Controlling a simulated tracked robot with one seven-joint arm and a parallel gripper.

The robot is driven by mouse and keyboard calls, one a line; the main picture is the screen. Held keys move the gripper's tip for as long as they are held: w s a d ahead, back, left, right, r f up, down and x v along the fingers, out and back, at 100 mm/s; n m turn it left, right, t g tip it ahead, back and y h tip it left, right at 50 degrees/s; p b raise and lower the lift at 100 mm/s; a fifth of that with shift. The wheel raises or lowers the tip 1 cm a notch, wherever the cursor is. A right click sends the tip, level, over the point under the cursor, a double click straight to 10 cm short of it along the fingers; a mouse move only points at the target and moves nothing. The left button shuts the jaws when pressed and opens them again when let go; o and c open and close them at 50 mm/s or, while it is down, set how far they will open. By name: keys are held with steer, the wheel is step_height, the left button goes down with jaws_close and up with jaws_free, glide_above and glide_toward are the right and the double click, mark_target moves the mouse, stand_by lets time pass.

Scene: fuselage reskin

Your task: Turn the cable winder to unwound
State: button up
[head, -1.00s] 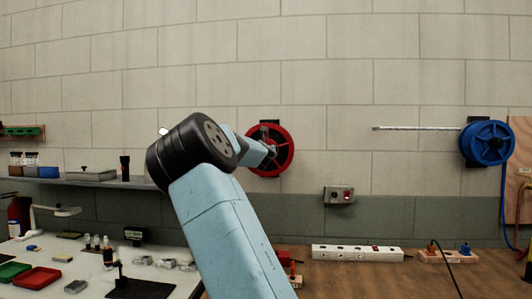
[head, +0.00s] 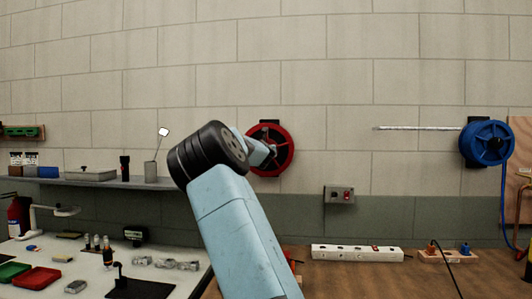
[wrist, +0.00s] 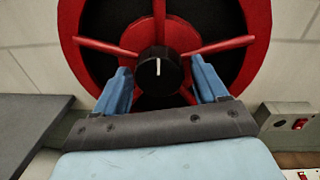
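The red cable winder (head: 291,146) is mounted on the block wall in the middle of the head view. In the wrist view its red spoked wheel (wrist: 262,22) fills the upper part, with a round black knob (wrist: 158,72) at the hub. A white mark on the knob points straight up. My gripper (wrist: 160,66) is in front of the hub. Its two blue fingers are apart, one on each side of the knob. I cannot tell whether they touch it. In the head view my gripper (head: 270,152) partly covers the wheel.
A blue reel (head: 487,143) with a hanging blue hose is on the wall at right. A grey switch box (head: 339,195) is right of the red winder. A white power strip (head: 356,253) lies on the wooden bench below. A grey shelf (head: 105,183) is at left.

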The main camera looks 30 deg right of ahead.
steer(key=c, duration=0.8)
steer(key=shift+c, duration=0.2)
